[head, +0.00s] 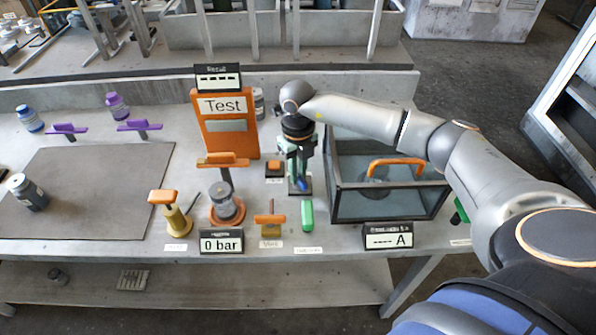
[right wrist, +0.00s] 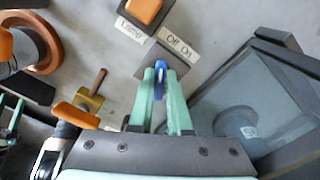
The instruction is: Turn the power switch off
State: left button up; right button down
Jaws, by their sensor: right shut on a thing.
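The power switch shows as a blue lever (right wrist: 160,75) on a dark base plate, with a label (right wrist: 181,45) reading "Off On" beside it in the right wrist view. In the head view the blue lever (head: 301,185) shows low between the green fingers. My right gripper (head: 299,182) reaches down to it from above, and its fingers (right wrist: 163,78) are shut on the lever. The fingers hide part of the lever, and I cannot tell which way it leans.
A glass-walled box (head: 345,208) with an orange handle stands close to the right of the gripper. An orange lamp button (head: 275,167) sits just left. The orange "Test" panel (head: 226,140), a "0 bar" display (head: 221,242) and a "---- A" display (head: 388,237) stand nearby. A grey mat (head: 90,190) lies left.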

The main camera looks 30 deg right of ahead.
jog(key=c, duration=0.9)
grip_release()
jog(key=shift+o, duration=0.2)
jog(key=shift+r, duration=0.1)
notch_tip(320, 180, up, 12)
jog(key=shift+r, duration=0.2)
